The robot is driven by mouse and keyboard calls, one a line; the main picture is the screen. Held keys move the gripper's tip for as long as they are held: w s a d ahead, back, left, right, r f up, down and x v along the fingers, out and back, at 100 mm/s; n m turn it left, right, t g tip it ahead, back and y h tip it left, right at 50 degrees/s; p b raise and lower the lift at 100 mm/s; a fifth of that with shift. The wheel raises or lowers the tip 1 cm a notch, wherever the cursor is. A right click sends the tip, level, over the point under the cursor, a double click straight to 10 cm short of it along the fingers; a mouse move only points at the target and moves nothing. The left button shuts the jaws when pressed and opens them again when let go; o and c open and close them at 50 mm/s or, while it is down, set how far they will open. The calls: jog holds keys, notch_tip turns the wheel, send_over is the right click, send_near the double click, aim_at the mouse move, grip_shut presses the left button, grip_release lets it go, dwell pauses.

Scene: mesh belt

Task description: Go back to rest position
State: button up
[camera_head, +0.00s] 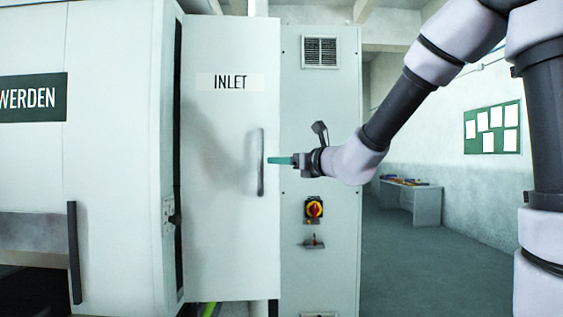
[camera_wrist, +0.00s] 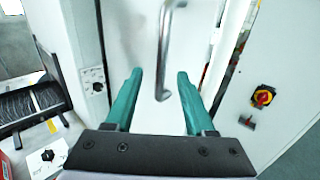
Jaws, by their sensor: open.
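My gripper (camera_head: 281,160) is level with the vertical metal handle (camera_head: 261,162) of the white door marked INLET (camera_head: 225,130). In the wrist view the two green fingers of my gripper (camera_wrist: 158,85) are spread apart with nothing between them. The handle (camera_wrist: 163,50) shows ahead of the gap between the fingers. Whether a finger touches the handle in the head view cannot be told. The door stands ajar, with a dark gap along its left edge.
A grey cabinet panel carries a red and yellow rotary switch (camera_head: 314,209) right of the door. A machine housing (camera_head: 110,150) stands on the left. Open floor (camera_head: 430,265) lies on the right, with a small table (camera_head: 411,203) and a green notice board (camera_head: 491,128) behind.

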jog(key=s+d+f+n+g, duration=0.1)
jog(key=s+d+n+g, duration=0.15)
jog(key=s+n, duration=0.45)
jog(key=s+d+n+g, duration=0.2)
jog(key=s+n+g, duration=0.2)
jog(key=s+n, duration=0.25)
jog(key=s+d+f+n+h, duration=0.2)
jog(key=s+d+n+h, duration=0.1)
jog(key=d, duration=0.4)
jog(key=s+d+f+n+h, duration=0.3)
jog(key=d, duration=0.4)
jog(key=s+d+f+n+h, duration=0.2)
jog(key=s+d+n+h, duration=0.1)
jog(key=d, duration=0.5)
jog(key=shift+f+n+h, duration=0.15)
jog(key=shift+n+h, duration=0.2)
jog(key=shift+h, duration=0.25)
